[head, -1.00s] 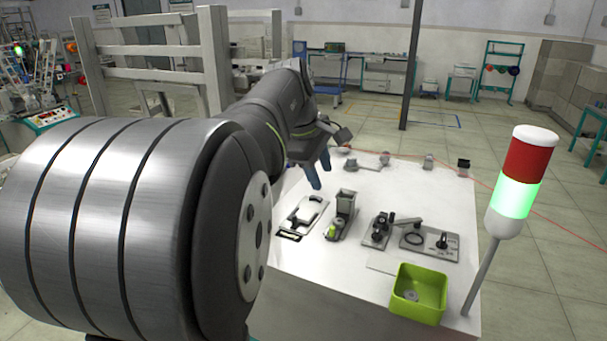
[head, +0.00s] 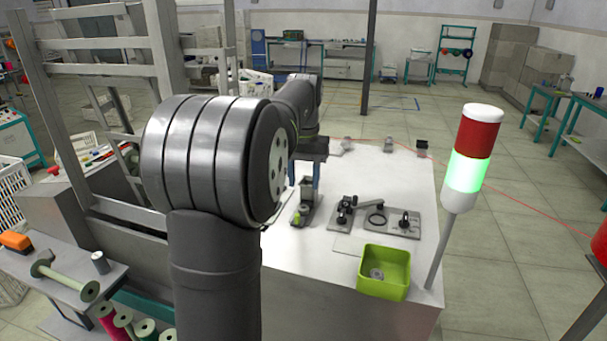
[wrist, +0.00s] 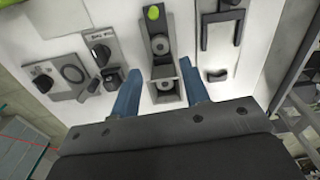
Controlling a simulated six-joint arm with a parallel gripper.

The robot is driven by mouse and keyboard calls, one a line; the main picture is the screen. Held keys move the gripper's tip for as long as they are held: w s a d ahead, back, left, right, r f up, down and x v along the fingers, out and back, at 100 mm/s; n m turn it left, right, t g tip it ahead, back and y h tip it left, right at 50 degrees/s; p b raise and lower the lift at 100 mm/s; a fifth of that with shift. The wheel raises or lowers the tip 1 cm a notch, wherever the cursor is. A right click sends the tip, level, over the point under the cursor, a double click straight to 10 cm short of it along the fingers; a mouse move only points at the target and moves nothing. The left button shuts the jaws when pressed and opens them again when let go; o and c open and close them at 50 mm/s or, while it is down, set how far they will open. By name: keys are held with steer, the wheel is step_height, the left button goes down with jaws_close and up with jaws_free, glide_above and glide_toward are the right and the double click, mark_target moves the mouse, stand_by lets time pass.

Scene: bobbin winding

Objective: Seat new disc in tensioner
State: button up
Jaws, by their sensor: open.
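In the wrist view my gripper (wrist: 160,70) is open, its blue fingers on either side of a grey upright holder (wrist: 166,92). A round grey disc (wrist: 166,84) shows inside this holder, between the fingers; contact cannot be told. The same base has another round grey part (wrist: 160,45) and a green knob (wrist: 152,12). In the head view my gripper (head: 304,174) is above that holder (head: 307,188), partly hidden by my arm. A plate with dark posts and an arm (head: 347,208) stands to its right. Which fixture is the tensioner is not clear.
A green bin (head: 384,285) with a grey disc (head: 376,273) inside sits at the table's front right. A plate with a black ring and knob (head: 400,222) is behind it. A lit signal tower (head: 465,165) rises at the right edge. A U-shaped frame (wrist: 236,40) is beside the holder.

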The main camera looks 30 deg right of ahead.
mark_target(303, 208)
steer(key=shift+f, duration=3.3)
steer(key=c, duration=0.6)
steer(key=shift+r, duration=2.55)
steer(key=shift+c, duration=0.2)
steer(key=s+d, duration=0.8)
steer(key=d, duration=0.1)
steer(key=s+d, duration=0.4)
steer(key=d, duration=0.1)
steer(key=shift+s+d+r, duration=0.1)
steer(key=shift+r, duration=0.1)
steer(key=shift+f, duration=2)
